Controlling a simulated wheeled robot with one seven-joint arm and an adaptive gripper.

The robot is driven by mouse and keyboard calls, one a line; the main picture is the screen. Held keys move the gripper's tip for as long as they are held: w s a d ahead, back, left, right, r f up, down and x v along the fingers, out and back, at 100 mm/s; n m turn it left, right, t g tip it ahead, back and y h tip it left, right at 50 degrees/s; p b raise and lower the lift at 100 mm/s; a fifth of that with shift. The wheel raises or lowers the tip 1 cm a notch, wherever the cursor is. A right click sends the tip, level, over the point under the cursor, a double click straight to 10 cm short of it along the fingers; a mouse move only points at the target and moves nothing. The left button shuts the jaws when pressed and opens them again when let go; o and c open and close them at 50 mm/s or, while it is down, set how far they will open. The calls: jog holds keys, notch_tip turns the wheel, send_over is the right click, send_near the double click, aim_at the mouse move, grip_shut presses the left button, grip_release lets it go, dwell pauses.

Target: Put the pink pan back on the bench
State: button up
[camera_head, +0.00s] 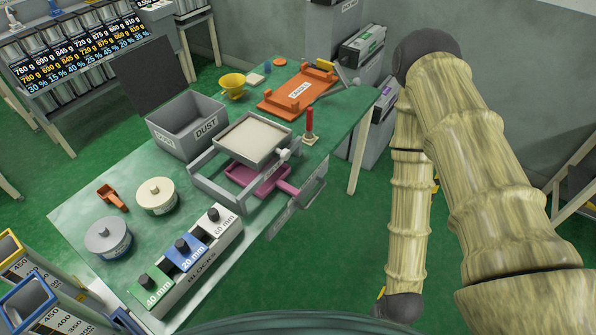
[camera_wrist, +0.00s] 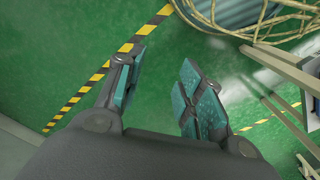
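The pink pan (camera_head: 243,177) sits under the grey sieve frame (camera_head: 216,189) on the green bench (camera_head: 335,108) in the head view. Its handle (camera_head: 288,188) points out to the right, toward the bench's near edge. The sieve tray (camera_head: 253,138) above hides much of the pan. My gripper (camera_wrist: 158,92) shows in the wrist view, with its two teal-padded fingers spread apart and nothing between them. It is over the green floor, away from the bench. In the head view my arm hangs at the right and the gripper itself cannot be made out.
On the bench stand a grey DUST bin (camera_head: 186,125), an orange cradle (camera_head: 298,92), a yellow funnel (camera_head: 232,84), a red-handled tool (camera_head: 309,126), two round weights and a BLOCKS rack (camera_head: 195,270). Grey bins stand behind the bench.

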jog(key=shift+o, duration=0.2)
jog(key=w+a+r+n+y, duration=0.1)
jog(key=w+a+r, duration=0.1)
jog(key=w, duration=0.3)
jog(key=w+a+r+n+t+y, duration=0.1)
jog(key=w+a+r, duration=0.1)
jog(key=w+a, duration=0.2)
jog(key=w+a+r+n+y+p, duration=0.1)
jog(key=w+a, duration=0.3)
jog(key=w, duration=0.4)
jog(key=shift+w+r+n, duration=0.15)
jog(key=shift+r+n, duration=0.35)
jog(key=shift+r, duration=0.15)
jog(key=n+t+p, duration=0.1)
jog(key=n+t, duration=0.1)
jog(key=n, duration=0.5)
send_near(291, 189)
jog(key=shift+d+r, duration=0.5)
jog(key=shift+r, duration=0.35)
jog(key=shift+f, duration=0.1)
jog(key=shift+y, duration=0.3)
jog(key=shift+p+x, duration=1.75)
jog(key=shift+x, duration=3.6)
jog(key=shift+c, duration=0.2)
grip_shut()
